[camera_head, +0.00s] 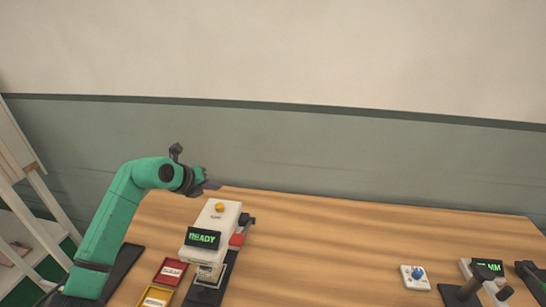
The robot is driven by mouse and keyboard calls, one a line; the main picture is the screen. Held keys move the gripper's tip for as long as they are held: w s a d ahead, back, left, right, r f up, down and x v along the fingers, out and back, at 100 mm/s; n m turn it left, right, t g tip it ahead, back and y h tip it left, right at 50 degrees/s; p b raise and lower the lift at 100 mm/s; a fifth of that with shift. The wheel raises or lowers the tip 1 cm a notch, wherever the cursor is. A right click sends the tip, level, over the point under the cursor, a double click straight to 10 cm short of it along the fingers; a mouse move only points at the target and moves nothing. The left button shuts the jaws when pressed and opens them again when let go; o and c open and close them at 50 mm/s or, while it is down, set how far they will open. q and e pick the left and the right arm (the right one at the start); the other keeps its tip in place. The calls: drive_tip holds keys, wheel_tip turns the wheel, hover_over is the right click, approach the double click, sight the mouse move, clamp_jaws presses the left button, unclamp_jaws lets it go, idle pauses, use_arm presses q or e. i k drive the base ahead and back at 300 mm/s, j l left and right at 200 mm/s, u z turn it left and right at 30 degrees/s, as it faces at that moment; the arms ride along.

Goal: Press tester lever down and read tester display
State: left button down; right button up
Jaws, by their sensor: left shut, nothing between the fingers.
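The tester (222,215) is a white device on the wooden table, with a round orange knob on its top. Its dark display (202,238) shows green letters that read "READY". A black handle (247,220), which looks like the lever, stands at its right side, with a red block (237,240) just below it. My left gripper (212,185) is shut and empty, above the table's back edge, just behind and left of the tester's top, apart from the handle.
A red tray (171,271) and a yellow tray (155,297) lie left of the tester. At the right are a small white box with a blue knob (417,273) and a second device with a green display (488,267). The table's middle is clear.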

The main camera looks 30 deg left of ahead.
sight(237, 240)
drive_tip(key=k, duration=1.5)
